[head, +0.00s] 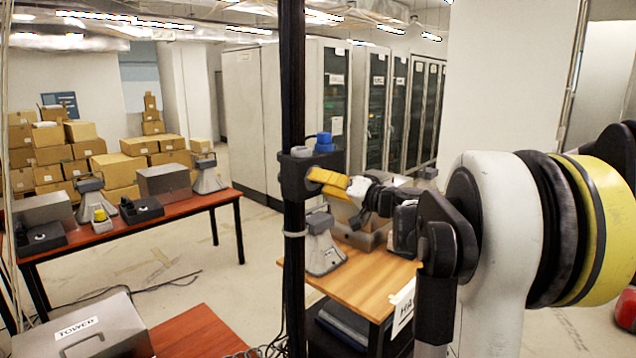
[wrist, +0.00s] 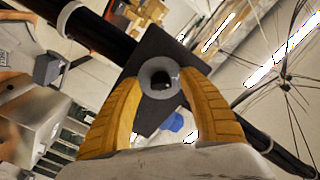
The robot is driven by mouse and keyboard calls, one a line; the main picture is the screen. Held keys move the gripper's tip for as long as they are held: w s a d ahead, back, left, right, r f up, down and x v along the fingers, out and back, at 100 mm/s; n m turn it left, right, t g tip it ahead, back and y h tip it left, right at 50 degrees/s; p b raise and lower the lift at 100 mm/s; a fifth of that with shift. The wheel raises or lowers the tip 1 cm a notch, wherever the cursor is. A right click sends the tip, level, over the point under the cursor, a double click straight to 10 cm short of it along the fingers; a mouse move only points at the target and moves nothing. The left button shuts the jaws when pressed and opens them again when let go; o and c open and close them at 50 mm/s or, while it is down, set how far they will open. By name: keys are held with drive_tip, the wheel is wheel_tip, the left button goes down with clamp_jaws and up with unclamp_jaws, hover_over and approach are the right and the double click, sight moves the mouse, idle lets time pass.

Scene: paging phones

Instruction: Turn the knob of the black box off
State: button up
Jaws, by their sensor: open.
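The black box (head: 294,182) is fixed on a black vertical pole in the head view, with a blue knob-like piece (head: 324,142) and a grey piece (head: 301,152) on top. In the wrist view the black box (wrist: 152,50) shows a round grey knob (wrist: 148,71) with a dark centre. My gripper (head: 313,176) has yellow fingers pointing left at the box's right side. In the wrist view my gripper (wrist: 160,82) is open, with one fingertip on each side of the grey knob. I cannot tell whether they touch it. The blue piece (wrist: 175,122) shows below the knob.
The black pole (head: 293,70) runs up through the head view. A wooden table (head: 372,262) with a grey phone-like unit (head: 322,252) stands close behind and below my gripper. A red-brown table (head: 160,220) with several boxes is at left. A grey TOWER case (head: 110,335) is at lower left.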

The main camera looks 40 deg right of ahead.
drive_tip(key=s+d, duration=0.1)
drive_tip(key=s, duration=0.9)
drive_tip(key=shift+s+d, duration=0.2)
drive_tip(key=shift+d, duration=0.2)
drive_tip(key=s+a+f+n+g+y+b, duration=0.1)
drive_tip(key=a+f+g+b, duration=0.35)
drive_tip(key=a+f, duration=0.65)
drive_tip(key=s+a+f+n+g+b, duration=0.25)
drive_tip(key=a+f+b, duration=0.4)
drive_tip(key=a, duration=0.75)
drive_tip(key=s+a+f+n+g+h+b, duration=0.1)
drive_tip(key=s+a+f+h+b, duration=0.1)
drive_tip(key=s+a+f+b, duration=0.2)
drive_tip(key=s+a+f+n+g+h+b, duration=0.2)
drive_tip(key=s+a+f+b, duration=0.2)
drive_tip(key=s+f, duration=0.7)
wheel_tip(320, 180, down, 8)
drive_tip(key=shift+a+f+g, duration=0.1)
drive_tip(key=shift+a+g, duration=0.2)
drive_tip(key=shift+a, duration=0.3)
